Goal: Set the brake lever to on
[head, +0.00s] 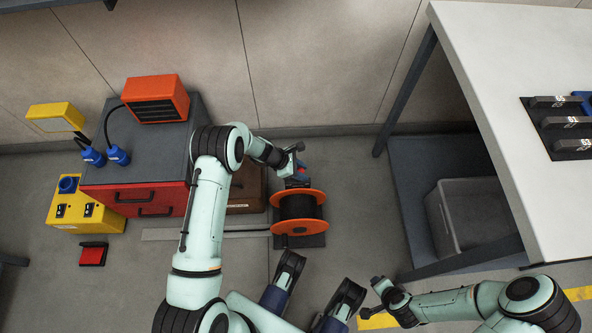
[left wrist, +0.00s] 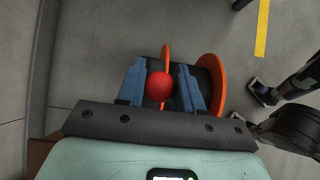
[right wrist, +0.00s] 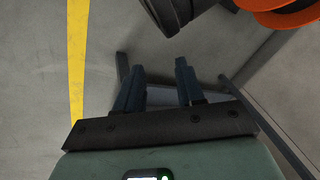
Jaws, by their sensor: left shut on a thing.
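The brake lever shows as a red ball knob (left wrist: 159,87) in the left wrist view, between the blue fingers of my left gripper (left wrist: 161,85). My left gripper (head: 299,165) is shut on this knob, just behind the cable reel (head: 299,206) in the head view. The reel has orange flanges and a dark drum. The rest of the lever is hidden by the gripper. The reel's orange flange (left wrist: 211,82) also shows in the left wrist view. My right gripper (right wrist: 158,85) is open and empty, its fingers apart above the floor, low right of the reel in the head view.
A red and grey cabinet (head: 135,200) with an orange heater-like box (head: 156,98) on top stands left of the reel. A brown box (head: 246,190) sits between them. A white-topped table (head: 520,60) with a grey bin (head: 470,215) beneath is at right. Floor right of the reel is clear.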

